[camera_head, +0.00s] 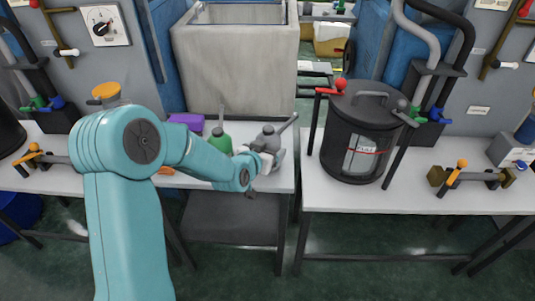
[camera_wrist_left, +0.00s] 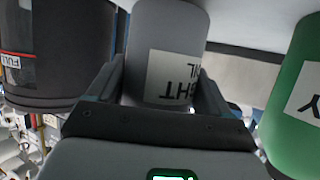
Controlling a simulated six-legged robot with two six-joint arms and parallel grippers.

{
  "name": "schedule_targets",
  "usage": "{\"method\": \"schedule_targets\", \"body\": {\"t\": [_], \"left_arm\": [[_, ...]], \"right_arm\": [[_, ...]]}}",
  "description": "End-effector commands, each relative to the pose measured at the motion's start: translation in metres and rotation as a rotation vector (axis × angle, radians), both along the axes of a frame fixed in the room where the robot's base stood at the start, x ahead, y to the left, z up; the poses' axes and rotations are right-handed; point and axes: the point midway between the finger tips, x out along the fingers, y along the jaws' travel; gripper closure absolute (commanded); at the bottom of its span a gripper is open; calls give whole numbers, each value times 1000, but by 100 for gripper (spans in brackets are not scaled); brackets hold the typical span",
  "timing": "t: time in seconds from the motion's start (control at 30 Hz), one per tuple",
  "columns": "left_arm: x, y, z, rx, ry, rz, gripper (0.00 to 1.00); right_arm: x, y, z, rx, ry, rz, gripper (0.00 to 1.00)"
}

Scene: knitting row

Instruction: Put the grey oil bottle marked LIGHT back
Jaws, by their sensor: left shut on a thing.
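The grey oil bottle (camera_head: 268,137), with a long spout, is at the right end of the left table (camera_head: 287,178). In the left wrist view the bottle (camera_wrist_left: 165,35) shows upside down, with a white label reading LIGHT. My left gripper (camera_head: 262,160) is shut around it, one finger on each side; the wrist view also shows this gripper (camera_wrist_left: 160,88). I cannot tell whether the bottle's base touches the table. My right gripper is not in view.
A green oil bottle (camera_head: 219,142) stands just left of the grey one. A purple box (camera_head: 186,121) is behind my arm. A dark lidded canister (camera_head: 348,150) stands on the right table (camera_head: 400,200), across a narrow gap. A large grey bin (camera_head: 235,65) stands behind the left table.

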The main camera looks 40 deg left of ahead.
Motion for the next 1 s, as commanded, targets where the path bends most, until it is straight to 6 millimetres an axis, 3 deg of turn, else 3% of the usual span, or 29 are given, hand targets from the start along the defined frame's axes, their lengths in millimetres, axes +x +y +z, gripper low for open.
{"method": "schedule_targets", "body": {"t": [0.1, 0.47, 0.5, 0.53, 0.83, 1.0], "left_arm": [[0, 0, -10, 0, -2, 0, 62], [0, 0, -13, 0, -3, 0, 62], [0, 0, -12, 0, -1, 0, 7], [0, 0, -12, 0, -1, 0, 0], [-1, 0, -7, 0, -1, 0, 0], [-29, -4, 4, 1, -3, 1, 0]], "right_arm": [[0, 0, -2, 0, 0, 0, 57], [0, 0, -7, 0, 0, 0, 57], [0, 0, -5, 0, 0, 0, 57], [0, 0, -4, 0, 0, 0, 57], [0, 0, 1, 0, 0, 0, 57], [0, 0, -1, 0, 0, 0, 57]]}}
